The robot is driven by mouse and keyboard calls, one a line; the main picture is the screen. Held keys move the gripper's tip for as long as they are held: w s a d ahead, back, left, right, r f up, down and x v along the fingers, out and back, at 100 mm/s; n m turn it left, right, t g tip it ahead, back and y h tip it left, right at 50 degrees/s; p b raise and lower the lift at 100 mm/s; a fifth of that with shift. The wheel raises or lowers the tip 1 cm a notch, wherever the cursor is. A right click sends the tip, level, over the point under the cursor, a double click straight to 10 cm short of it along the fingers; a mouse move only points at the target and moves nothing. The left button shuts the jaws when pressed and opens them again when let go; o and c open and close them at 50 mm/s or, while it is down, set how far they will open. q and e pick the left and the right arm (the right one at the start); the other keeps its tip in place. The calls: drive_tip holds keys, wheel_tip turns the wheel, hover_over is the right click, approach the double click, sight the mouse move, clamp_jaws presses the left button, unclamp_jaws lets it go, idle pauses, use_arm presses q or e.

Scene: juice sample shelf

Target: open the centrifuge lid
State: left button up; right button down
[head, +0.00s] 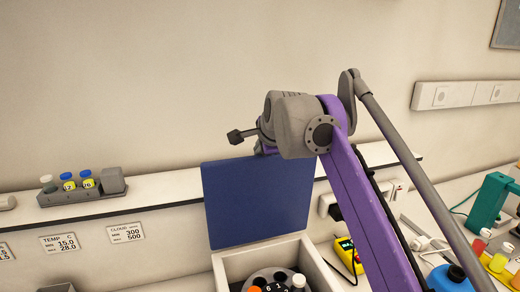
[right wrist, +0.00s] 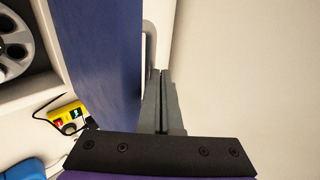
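The centrifuge (head: 228,268) is a white box at the bottom centre of the head view, with its rotor showing inside. Its blue lid (head: 258,200) stands raised, close to upright, at the back. It also fills the left middle of the right wrist view (right wrist: 105,60). My right gripper (right wrist: 162,75) points down by the wall side of the lid, with its fingers together and nothing seen between them. Whether they touch the lid I cannot tell. In the head view the wrist hides most of this hand at the lid's top edge. My left gripper is not in view.
A tube rack (head: 85,195) stands on the wall shelf (head: 170,190) at left. A yellow meter (head: 347,252) is right of the centrifuge. A blue bottle (head: 445,280), coloured tubes and a teal device (head: 488,205) stand further right. The wall is close behind the lid.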

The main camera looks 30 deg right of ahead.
idle(0.3)
drive_tip(key=v, duration=1.1)
